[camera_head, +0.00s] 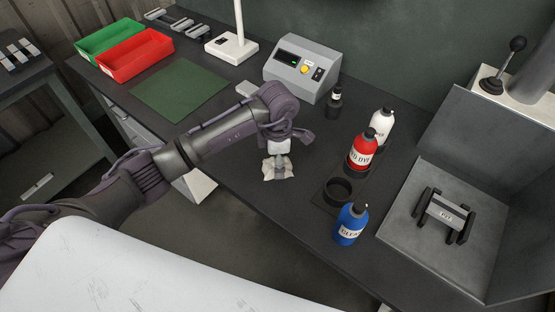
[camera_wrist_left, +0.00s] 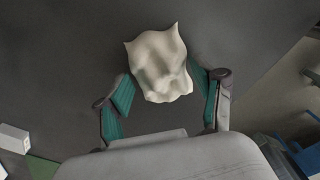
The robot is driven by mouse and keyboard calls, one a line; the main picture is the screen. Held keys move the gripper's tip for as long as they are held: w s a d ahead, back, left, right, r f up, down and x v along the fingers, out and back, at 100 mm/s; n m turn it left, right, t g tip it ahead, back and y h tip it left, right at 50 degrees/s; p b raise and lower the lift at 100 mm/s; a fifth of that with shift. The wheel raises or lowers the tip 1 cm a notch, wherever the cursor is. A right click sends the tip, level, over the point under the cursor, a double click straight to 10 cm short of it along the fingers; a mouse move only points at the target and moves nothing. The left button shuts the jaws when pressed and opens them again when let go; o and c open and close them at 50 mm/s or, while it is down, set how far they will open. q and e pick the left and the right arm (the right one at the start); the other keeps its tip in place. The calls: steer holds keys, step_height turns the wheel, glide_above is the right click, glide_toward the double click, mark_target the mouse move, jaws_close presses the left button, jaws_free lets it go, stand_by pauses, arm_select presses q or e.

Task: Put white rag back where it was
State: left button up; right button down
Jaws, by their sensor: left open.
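The white rag (camera_head: 270,172) lies crumpled on the dark workbench (camera_head: 235,160), near its front edge and below my left gripper (camera_head: 281,158). In the left wrist view, the rag (camera_wrist_left: 159,62) sits between and slightly beyond the two green-padded fingers of the left gripper (camera_wrist_left: 163,103). The fingers are spread apart, one on each side of the rag. Whether either finger touches the cloth is hard to tell. My right gripper is not in view.
To the right stand a red bottle (camera_head: 363,150), a white bottle (camera_head: 382,126), a blue bottle (camera_head: 351,224) and a black ring-shaped holder (camera_head: 340,190). A grey control box (camera_head: 300,68) is behind. A green mat (camera_head: 180,92) lies to the left.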

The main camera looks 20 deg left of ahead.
arm_select(q)
steer(key=shift+w+r+b, duration=0.1)
steer(key=shift+r+b, duration=0.2)
steer(key=shift+r, duration=0.25)
step_height(320, 180, up, 11)
steer(key=b, duration=0.2)
steer(key=shift+b, duration=0.35)
